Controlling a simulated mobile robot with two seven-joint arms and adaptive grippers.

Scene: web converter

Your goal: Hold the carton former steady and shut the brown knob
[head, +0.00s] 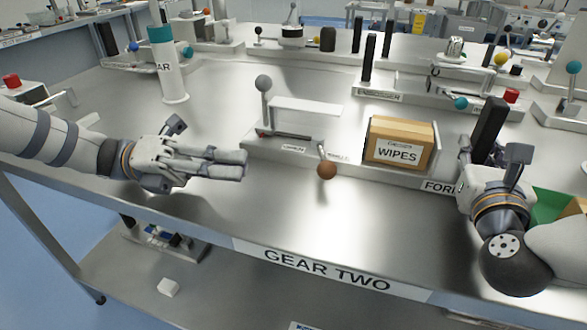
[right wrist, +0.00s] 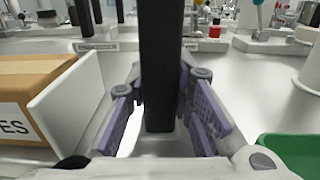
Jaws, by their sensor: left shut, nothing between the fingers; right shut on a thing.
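The carton former is a low grey base (head: 350,170) holding a brown carton (head: 399,145) labelled WIPES, with a black upright post at its right end. The brown knob (head: 326,170) is a ball on a short lever at the base's front, left of the carton. My right gripper (head: 492,160) is shut on the black post (head: 489,130); the right wrist view shows the post (right wrist: 159,70) upright between the finger pads. My left gripper (head: 245,165) is shut and empty, left of the base's left end and apart from the brown knob.
A grey ball lever (head: 263,84) rises at the base's left end. A white cylinder with a teal top (head: 168,65) stands behind my left gripper. A green bin (head: 548,205) is at the right. The bench front below the brown knob is clear.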

